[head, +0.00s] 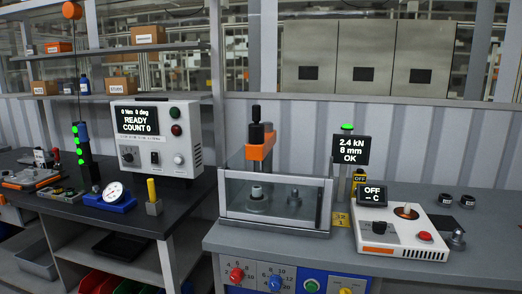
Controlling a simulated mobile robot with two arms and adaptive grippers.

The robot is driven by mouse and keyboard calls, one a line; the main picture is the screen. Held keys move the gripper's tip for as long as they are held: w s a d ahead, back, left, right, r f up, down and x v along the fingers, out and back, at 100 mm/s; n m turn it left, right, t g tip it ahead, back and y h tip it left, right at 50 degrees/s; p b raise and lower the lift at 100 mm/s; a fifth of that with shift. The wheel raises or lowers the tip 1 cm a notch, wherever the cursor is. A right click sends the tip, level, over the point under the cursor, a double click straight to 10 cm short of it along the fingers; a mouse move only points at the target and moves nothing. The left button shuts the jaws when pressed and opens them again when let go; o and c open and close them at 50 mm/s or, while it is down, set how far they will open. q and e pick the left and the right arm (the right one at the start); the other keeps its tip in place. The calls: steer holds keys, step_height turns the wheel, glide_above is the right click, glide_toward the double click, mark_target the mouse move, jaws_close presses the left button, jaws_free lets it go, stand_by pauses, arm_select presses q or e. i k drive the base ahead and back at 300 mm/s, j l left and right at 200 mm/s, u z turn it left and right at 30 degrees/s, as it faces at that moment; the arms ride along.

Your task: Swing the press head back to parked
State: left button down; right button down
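The press (261,148) stands behind a clear-sided box on the right bench. Its head is an orange block with a black column and a black knob on top. It rises above the box, toward the back. Whether the head is swung over the work spot or to the side cannot be told from here. Inside the clear guard box (276,222), a grey round part (257,193) sits on a round base, with another grey post to its right. A press display (352,149) reads 2.4 kN, 8 mm, OK. Neither gripper is in view.
A heater unit (404,228) with a display reading OFF stands right of the press. A white controller (157,136) reading READY, COUNT 0 stands on the left bench with a dial gauge (113,192). A control panel with knobs (275,282) fronts the right bench.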

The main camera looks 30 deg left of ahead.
mark_target(260, 142)
steer(key=i+j, duration=0.1)
steer(key=j, duration=0.3)
steer(key=i+j, duration=0.1)
steer(key=j, duration=0.3)
steer(key=i+j, duration=0.1)
steer(key=j, duration=0.3)
steer(key=i+j, duration=0.1)
steer(key=j, duration=0.3)
